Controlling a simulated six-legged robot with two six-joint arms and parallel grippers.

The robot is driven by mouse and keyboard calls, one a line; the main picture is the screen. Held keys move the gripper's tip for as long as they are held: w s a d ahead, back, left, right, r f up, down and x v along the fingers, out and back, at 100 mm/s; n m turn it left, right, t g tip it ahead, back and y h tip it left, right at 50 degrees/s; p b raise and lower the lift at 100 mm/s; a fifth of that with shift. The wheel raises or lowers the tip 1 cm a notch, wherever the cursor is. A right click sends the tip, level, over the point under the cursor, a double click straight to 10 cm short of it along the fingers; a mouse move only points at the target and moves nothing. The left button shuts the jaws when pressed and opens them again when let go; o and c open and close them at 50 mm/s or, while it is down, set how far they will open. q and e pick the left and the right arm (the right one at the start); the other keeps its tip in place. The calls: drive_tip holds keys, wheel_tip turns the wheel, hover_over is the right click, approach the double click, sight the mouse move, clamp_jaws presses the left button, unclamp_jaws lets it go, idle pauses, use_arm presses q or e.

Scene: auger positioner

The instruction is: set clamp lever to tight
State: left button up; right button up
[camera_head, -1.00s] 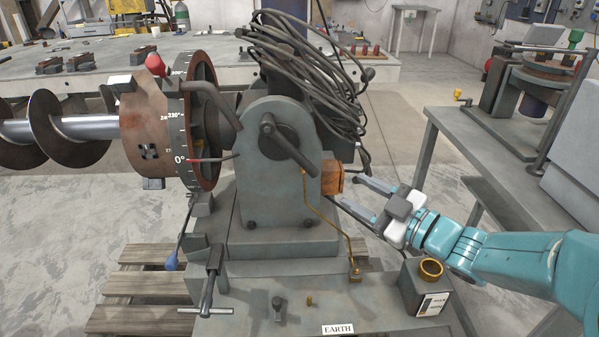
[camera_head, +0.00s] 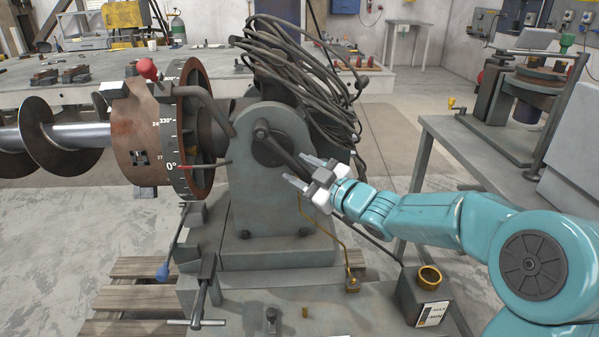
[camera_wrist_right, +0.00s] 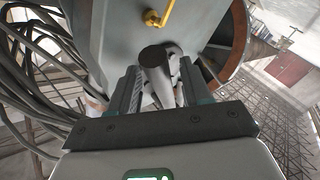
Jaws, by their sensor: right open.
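The dark clamp lever (camera_head: 279,149) is on the front of the grey housing (camera_head: 250,195). It slopes down to the right from its hub. My right gripper (camera_head: 301,171) is open at the lever's lower right end. In the right wrist view, the round end of the lever (camera_wrist_right: 156,62) shows between the two spread fingers (camera_wrist_right: 163,92), with a finger on either side and gaps beside it. Whether a finger touches the lever is unclear. My left gripper is not in view.
A toothed dial wheel (camera_head: 195,125) with a red-knobbed lever (camera_head: 148,69) stands left of the housing. A cable coil (camera_head: 300,75) hangs behind it. A thin brass pipe (camera_head: 325,228) runs below my gripper. A blue-knobbed lever (camera_head: 163,272) and a T-handle (camera_head: 197,322) are lower left.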

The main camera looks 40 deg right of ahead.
drive_tip(key=shift+w+a, duration=0.1)
drive_tip(key=shift+w, duration=0.3)
